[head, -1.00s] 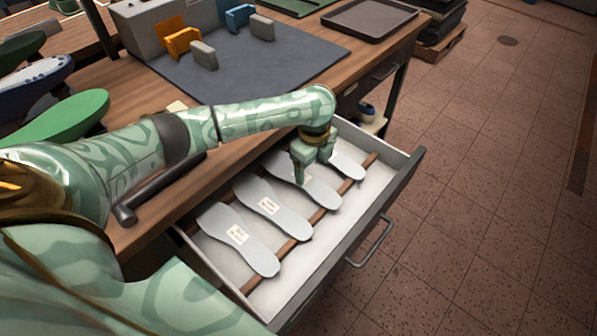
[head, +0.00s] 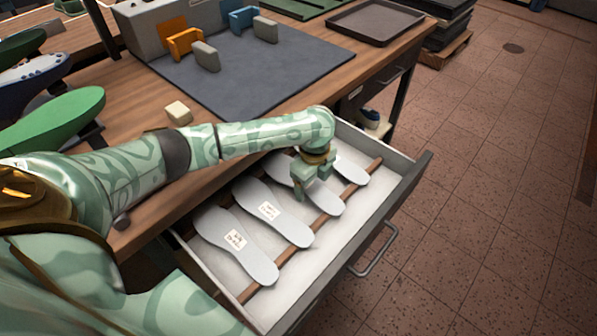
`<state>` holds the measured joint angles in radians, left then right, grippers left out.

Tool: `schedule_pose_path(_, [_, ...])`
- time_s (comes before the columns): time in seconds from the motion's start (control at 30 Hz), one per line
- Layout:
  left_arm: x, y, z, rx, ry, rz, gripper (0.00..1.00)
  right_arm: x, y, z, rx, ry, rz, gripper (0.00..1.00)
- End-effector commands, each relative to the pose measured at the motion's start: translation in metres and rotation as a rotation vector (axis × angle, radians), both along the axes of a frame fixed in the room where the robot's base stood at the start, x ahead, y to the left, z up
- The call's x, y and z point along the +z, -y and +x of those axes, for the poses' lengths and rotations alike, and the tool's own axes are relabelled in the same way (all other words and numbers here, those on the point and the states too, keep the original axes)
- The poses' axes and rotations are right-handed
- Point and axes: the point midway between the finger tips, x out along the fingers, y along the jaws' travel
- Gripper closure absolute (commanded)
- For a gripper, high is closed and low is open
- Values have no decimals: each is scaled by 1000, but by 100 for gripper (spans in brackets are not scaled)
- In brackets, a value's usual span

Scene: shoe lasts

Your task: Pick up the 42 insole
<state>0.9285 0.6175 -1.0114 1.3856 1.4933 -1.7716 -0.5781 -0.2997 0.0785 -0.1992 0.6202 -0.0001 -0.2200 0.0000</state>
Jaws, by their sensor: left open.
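Several grey insoles with small white labels lie in a row in the open drawer (head: 350,232). The label text is too small to read, so I cannot tell which is the 42 insole. The nearest insole (head: 262,265) and the second insole (head: 288,228) show almost whole. My left gripper (head: 308,186) is open, pointing down at the third insole (head: 330,203), and hides its middle. I cannot tell whether the fingers touch it. The farthest insole (head: 351,171) is partly hidden behind my gripper. My right gripper is not in view.
Brown strips (head: 330,217) run under the insoles. The drawer handle (head: 375,250) faces the floor. On the bench are a dark mat (head: 250,85), a beige block (head: 178,112), orange, blue and grey blocks, a dark tray (head: 370,22) and a green shoe last (head: 60,115).

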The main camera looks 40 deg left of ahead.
Motion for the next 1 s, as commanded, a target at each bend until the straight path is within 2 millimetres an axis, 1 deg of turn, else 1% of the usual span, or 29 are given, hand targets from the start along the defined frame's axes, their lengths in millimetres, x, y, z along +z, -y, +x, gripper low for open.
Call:
schedule_pose_path(0.27, [-1,0,0,0,0,1,26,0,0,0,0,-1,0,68])
schedule_pose_path(0.3, [-1,0,0,0,0,1,38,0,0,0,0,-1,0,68])
schedule_pose_path(0.37, [-1,0,0,0,0,1,54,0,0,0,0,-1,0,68])
schedule_pose_path(0.4, [-1,0,0,0,0,1,65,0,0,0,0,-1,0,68])
schedule_pose_path(0.43, [-1,0,0,0,0,1,74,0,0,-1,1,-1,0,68])
schedule_pose_path(0.77, [-1,0,0,0,0,1,74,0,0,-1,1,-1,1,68])
schedule_pose_path(0.9, [0,-1,0,0,0,1,74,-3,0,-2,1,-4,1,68])
schedule_pose_path(0.97, [2,-1,0,0,0,2,74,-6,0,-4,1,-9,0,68])
schedule_pose_path(1.0, [10,-1,0,1,1,2,74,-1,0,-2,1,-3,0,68])
